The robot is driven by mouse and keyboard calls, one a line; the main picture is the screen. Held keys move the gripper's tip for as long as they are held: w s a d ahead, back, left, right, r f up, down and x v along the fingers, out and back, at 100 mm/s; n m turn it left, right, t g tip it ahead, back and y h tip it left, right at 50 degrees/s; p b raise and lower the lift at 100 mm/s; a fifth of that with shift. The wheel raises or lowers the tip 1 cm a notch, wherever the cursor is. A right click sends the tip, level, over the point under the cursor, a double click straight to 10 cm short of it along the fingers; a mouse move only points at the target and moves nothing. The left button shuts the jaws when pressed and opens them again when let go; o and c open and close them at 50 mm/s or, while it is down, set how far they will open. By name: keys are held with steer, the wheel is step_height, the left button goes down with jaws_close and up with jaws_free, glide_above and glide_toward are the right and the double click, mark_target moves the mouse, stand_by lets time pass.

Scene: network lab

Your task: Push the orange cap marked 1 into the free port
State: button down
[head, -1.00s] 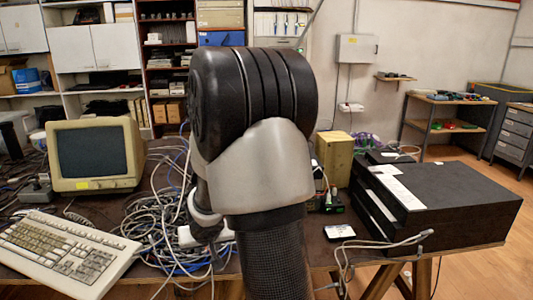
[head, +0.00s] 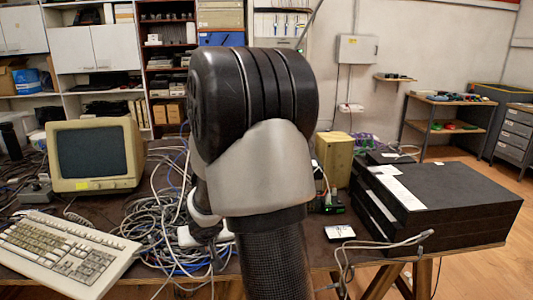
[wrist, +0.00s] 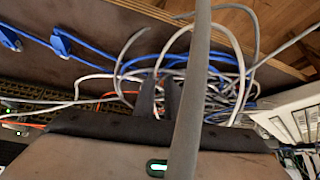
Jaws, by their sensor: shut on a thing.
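My gripper (wrist: 160,84) shows in the wrist view as two dark fingers close together, pointing at the cable heap. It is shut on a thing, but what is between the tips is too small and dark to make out. I cannot pick out the orange cap or its mark. A dark panel-like strip with thin orange leads (wrist: 60,108) lies left of the fingers, and no free port can be told in it.
A tangle of grey and blue cables (head: 165,225) covers the table middle. A keyboard (head: 65,250) and a monitor (head: 95,155) stand left. Black boxes (head: 455,200) stand right. Blue plugs (wrist: 62,43) lie at upper left in the wrist view.

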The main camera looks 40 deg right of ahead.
steer(key=shift+r+p, duration=2.25)
steer(key=shift+r, duration=0.3)
